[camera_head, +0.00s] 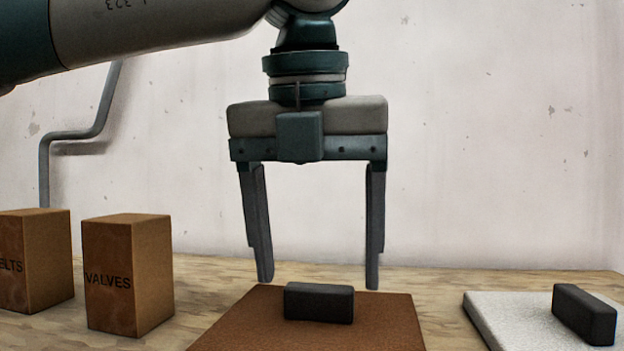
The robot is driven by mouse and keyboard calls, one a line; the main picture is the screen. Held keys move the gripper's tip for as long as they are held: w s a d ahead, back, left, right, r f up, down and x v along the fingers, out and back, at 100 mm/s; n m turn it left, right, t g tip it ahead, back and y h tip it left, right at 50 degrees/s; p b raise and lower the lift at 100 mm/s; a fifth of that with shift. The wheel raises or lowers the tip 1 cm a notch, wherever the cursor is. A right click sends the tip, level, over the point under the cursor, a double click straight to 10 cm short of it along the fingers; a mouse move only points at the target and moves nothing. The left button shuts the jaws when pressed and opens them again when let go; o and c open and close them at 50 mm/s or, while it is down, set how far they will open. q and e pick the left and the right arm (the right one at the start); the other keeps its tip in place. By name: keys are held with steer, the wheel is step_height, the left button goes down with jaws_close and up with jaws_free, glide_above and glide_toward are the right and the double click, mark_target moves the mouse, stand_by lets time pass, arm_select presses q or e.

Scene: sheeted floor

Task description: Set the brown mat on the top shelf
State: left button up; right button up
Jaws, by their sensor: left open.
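The brown mat (385,318) lies flat on the wooden surface at the bottom centre, its near part cut off by the picture's edge. A dark grey block (319,303) sits on the mat. My left gripper (317,280) points down above the mat and block, with its two fingers wide apart and nothing between them. The fingertips look close to the mat's far edge; their exact height above it is hard to tell. My right gripper is not in view. No shelf can be made out.
A brown box marked VALVES (128,275) and another brown box (36,260) stand at the left. A white mat (510,325) with a dark block (584,314) on it lies at the right. Bare wooden surface (440,290) separates the mats. A pale wall stands behind.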

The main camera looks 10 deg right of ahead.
mark_target(315, 336)
arm_select(q)
steer(key=d+b+v, duration=0.1)
steer(key=v, duration=0.8)
steer(key=shift+a, duration=0.5)
steer(key=shift+s+d, duration=0.1)
steer(key=shift+d, duration=0.05)
